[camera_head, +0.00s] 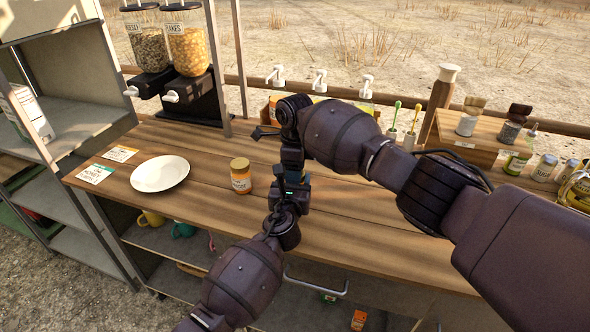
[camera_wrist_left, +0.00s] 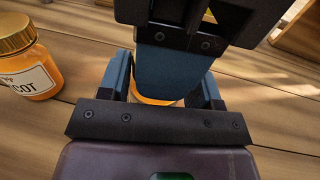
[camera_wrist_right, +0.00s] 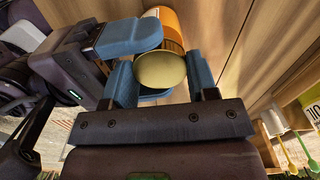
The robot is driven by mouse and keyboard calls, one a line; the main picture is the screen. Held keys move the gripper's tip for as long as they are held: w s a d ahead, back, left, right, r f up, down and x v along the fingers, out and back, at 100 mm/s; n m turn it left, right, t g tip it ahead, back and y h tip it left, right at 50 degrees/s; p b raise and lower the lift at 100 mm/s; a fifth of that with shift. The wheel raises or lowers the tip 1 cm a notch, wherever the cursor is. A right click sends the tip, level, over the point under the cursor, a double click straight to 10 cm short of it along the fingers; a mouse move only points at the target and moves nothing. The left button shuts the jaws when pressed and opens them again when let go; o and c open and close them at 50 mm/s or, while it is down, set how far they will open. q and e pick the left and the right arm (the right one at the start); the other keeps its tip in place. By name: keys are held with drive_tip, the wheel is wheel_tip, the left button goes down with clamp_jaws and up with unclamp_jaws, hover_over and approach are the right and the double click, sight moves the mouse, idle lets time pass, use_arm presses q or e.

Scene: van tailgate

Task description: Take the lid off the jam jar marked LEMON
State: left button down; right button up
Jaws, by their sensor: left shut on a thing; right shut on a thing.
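An orange jar (camera_wrist_right: 172,28) with a pale gold lid (camera_wrist_right: 160,68) shows in the right wrist view; its label is hidden. My left gripper (camera_wrist_left: 160,98) is shut around the jar's body, and a sliver of orange (camera_wrist_left: 150,100) shows between its blue fingers. My right gripper (camera_wrist_right: 160,82) is shut on the lid, its fingers on either side. I cannot tell whether the lid is still seated on the jar. In the head view both grippers meet over the counter and hide this jar. Another orange jar, labelled "...COT" (camera_wrist_left: 35,75), stands to the left, gold lid on; it also shows in the head view (camera_head: 240,176).
The wooden counter (camera_head: 330,235) holds a white plate (camera_head: 160,173), two cards (camera_head: 95,174) and cereal dispensers (camera_head: 188,50) at the left. Pump bottles (camera_head: 320,82) stand at the back. A wooden box (camera_head: 470,138) and small jars (camera_head: 545,168) are at the right.

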drive_tip(key=shift+n, duration=0.9)
drive_tip(key=o, duration=1)
